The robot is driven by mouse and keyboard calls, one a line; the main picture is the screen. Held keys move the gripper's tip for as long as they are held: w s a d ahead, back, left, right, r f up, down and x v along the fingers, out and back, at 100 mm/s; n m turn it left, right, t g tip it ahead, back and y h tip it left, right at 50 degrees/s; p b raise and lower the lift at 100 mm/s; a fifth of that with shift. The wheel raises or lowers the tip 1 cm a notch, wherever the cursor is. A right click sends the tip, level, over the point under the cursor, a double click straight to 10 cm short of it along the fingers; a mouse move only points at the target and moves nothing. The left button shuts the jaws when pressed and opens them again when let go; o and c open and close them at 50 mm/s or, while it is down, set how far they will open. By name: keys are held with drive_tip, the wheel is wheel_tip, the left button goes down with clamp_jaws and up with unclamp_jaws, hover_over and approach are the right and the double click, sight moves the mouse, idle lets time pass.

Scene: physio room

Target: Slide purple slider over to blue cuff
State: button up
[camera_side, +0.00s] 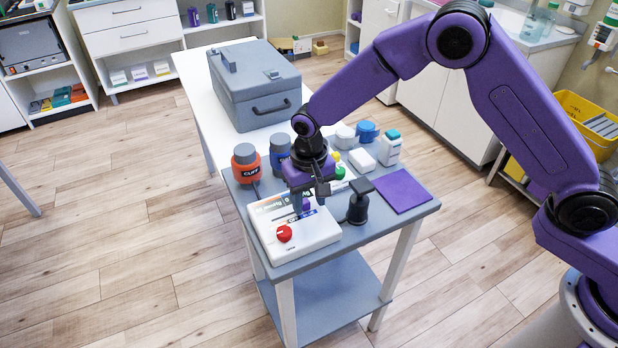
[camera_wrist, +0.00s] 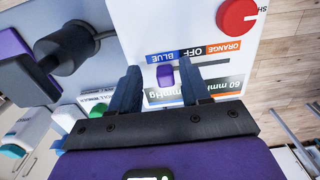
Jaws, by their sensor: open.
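The purple slider (camera_side: 306,204) stands on the white control box (camera_side: 325,232); it also shows in the wrist view (camera_wrist: 165,76). There it sits beside the BLUE label, with OFF and ORANGE to the right along the strip. My gripper (camera_wrist: 160,88) is open over the box, one finger on each side of the slider, with visible gaps. In the side view my gripper (camera_side: 309,205) points down onto the box and partly hides its labels. The blue cuff (camera_side: 280,152) stands behind the box, right of the orange cuff (camera_side: 246,162).
A red knob (camera_side: 284,232) is on the box's near corner. A black bulb (camera_side: 358,205) stands close right of the box, beside a purple mat (camera_side: 402,190). A white bottle (camera_side: 389,152) and small containers stand behind.

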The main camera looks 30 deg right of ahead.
sight(309, 202)
wheel_tip(309, 202, up, 17)
idle(0.4)
idle(0.5)
drive_tip(key=s+d+n, duration=0.6)
drive_tip(key=s+d, duration=0.6)
drive_tip(key=s, duration=0.3)
drive_tip(key=s+d+f+n, duration=0.1)
drive_tip(key=s+d+n, duration=0.5)
drive_tip(key=s+d, duration=0.6)
drive_tip(key=s, duration=0.3)
drive_tip(key=shift+s+f+n, duration=0.15)
drive_tip(key=shift+s+n, duration=0.15)
drive_tip(key=shift+s, duration=0.1)
